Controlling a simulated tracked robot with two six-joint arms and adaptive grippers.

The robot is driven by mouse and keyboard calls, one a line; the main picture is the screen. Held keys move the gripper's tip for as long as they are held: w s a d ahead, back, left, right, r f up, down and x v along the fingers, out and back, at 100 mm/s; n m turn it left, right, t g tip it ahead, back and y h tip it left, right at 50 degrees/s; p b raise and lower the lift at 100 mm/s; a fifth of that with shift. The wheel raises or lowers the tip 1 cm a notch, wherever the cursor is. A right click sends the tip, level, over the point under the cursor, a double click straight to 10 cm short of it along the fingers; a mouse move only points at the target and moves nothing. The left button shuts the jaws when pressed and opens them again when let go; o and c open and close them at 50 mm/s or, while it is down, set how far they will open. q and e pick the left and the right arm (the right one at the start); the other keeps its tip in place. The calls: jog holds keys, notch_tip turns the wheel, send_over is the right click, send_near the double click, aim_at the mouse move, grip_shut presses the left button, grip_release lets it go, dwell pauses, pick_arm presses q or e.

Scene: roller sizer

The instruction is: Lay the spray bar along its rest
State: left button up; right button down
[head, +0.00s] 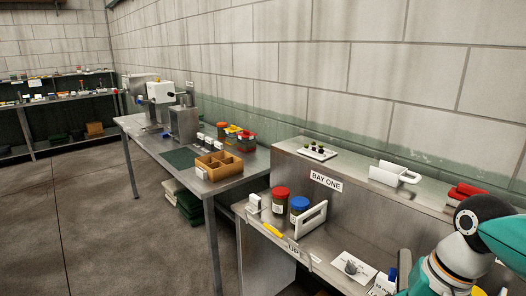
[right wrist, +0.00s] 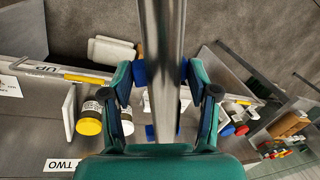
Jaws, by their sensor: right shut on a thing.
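In the right wrist view a long, smooth grey metal bar, which I take to be the spray bar (right wrist: 163,30), runs from the top edge down between my fingers. My right gripper (right wrist: 161,74) is shut on it, with a teal finger and blue pad on each side. The bar hides what lies straight behind it, and its ends are not clearly seen. In the head view a teal and grey arm of mine fills the lower right corner, and no gripper or bar shows there. I cannot tell which fixture is the rest. My left gripper is not in view.
The steel bench labelled BAY ONE (head: 326,181) carries a red-lidded jar (head: 280,200), a blue-lidded jar (head: 299,206) and a white handled stand (head: 313,223). A white bracket (head: 394,175) sits on its upper shelf. A yellow-lidded jar (right wrist: 90,117) stands left of my gripper.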

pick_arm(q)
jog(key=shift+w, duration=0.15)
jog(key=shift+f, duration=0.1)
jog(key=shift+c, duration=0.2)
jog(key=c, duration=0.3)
pick_arm(e)
jog(key=w+a+f+n, duration=0.1)
jog(key=w+f, duration=0.2)
jog(key=f, duration=0.5)
jog(key=w+a+f+n, duration=0.2)
jog(key=w+f, duration=0.1)
jog(key=f, duration=0.6)
jog(key=w+a+f+n+g, duration=0.1)
jog(key=w+f, duration=0.3)
jog(key=f, duration=0.4)
jog(key=shift+a+f+n, duration=0.25)
jog(key=shift+n, duration=0.45)
